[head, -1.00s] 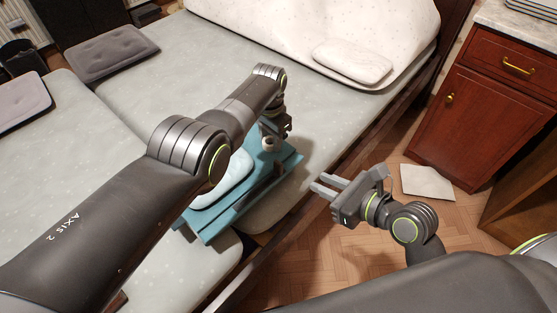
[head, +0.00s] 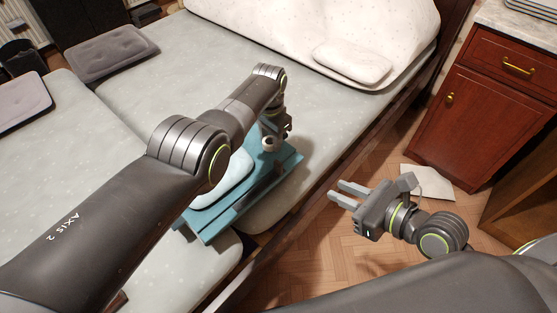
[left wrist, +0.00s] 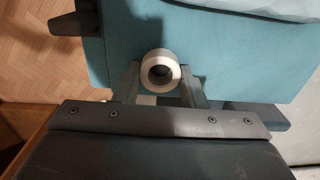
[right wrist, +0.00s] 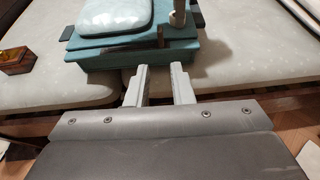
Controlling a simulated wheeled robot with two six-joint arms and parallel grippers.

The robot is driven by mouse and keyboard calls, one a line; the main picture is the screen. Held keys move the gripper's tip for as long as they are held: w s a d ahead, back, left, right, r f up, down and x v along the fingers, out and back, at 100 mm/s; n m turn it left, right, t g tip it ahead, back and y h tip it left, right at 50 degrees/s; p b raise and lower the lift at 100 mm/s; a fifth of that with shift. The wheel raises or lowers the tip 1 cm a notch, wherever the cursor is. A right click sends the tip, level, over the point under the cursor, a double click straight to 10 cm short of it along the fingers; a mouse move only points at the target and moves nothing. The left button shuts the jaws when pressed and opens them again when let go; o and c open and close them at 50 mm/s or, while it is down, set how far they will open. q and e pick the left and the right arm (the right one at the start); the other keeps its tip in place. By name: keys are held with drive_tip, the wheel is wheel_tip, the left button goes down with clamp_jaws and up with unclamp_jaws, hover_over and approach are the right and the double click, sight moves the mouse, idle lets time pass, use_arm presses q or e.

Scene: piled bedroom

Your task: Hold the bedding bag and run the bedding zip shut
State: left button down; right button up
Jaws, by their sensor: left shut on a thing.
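The bedding bag (head: 265,184) is a teal, flat block with a pale padded panel on top. It lies at the bed's near edge, partly hidden by my left arm. It also shows in the right wrist view (right wrist: 125,57). A round grey-white knob (left wrist: 160,71), apparently the zip's pull, stands on the bag. My left gripper (left wrist: 160,88) is shut on this knob, a finger on each side. The zip's track cannot be made out. My right gripper (head: 345,192) is open and empty, off the bed and to the right of the bag.
The pale mattress (head: 170,65) spreads behind the bag, with cushions (head: 112,52) farther back. A red-brown cabinet (head: 478,110) stands at the right. A pale sheet-like item (head: 437,183) lies on the parquet floor. A small wooden box (right wrist: 16,56) shows in the right wrist view.

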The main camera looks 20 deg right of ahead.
sight(282, 166)
idle(0.8)
drive_tip(key=x, duration=2.2)
clamp_jaws()
unclamp_jaws()
drive_tip(key=shift+d, duration=0.1)
drive_tip(key=shift+v, duration=3.45)
